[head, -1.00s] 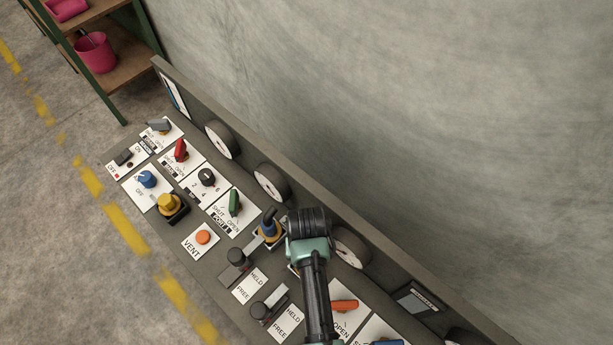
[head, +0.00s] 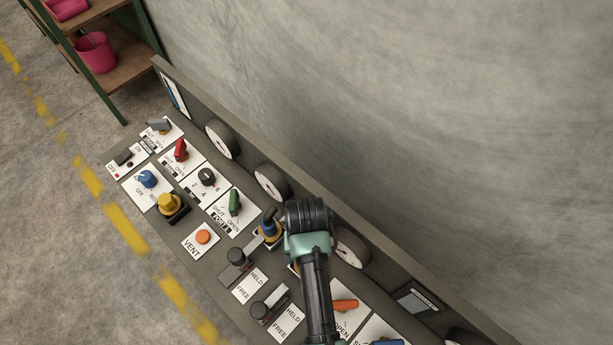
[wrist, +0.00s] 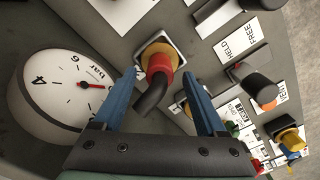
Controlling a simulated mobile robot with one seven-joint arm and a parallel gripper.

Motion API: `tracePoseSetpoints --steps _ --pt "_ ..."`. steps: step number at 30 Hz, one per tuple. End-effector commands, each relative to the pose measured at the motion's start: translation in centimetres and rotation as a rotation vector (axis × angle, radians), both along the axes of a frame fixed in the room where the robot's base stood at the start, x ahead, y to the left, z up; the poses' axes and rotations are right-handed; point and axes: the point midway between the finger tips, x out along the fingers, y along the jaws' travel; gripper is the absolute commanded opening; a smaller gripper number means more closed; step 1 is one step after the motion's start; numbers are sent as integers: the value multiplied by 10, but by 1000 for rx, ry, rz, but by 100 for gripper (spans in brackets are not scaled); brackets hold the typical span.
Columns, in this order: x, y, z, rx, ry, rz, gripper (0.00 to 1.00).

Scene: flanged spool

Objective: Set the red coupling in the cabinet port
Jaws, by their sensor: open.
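The red coupling (wrist: 159,63) shows in the wrist view as a red band with a dark bent stub. It sits at a yellow collar (wrist: 158,48) on a square, pale-edged port plate on the cabinet face. I cannot tell how deep it sits. My gripper (wrist: 161,76) is open, its two blue fingers apart on either side of the coupling, with no clear contact. In the head view my wrist covers the red coupling and the fingers. A blue coupling (head: 269,224) in a yellow collar stands just left of my wrist.
A white gauge (wrist: 65,90) is close to my left finger. Levers marked HELD and FREE (head: 238,256) stand near my arm. Knobs, switches and an orange VENT button (head: 203,237) fill the panel's left part. A raised back board (head: 255,155) runs along the wall side.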

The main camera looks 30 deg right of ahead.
Motion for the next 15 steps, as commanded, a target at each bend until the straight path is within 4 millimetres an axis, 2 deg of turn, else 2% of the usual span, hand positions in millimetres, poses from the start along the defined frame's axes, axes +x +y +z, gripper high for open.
tracePoseSetpoints --steps 3,9,15 --pt "1 -1 27 -1 -5 -2 74" --pt "2 -1 66 -1 -5 -2 74" --pt "1 -1 84 -1 -2 -2 74"
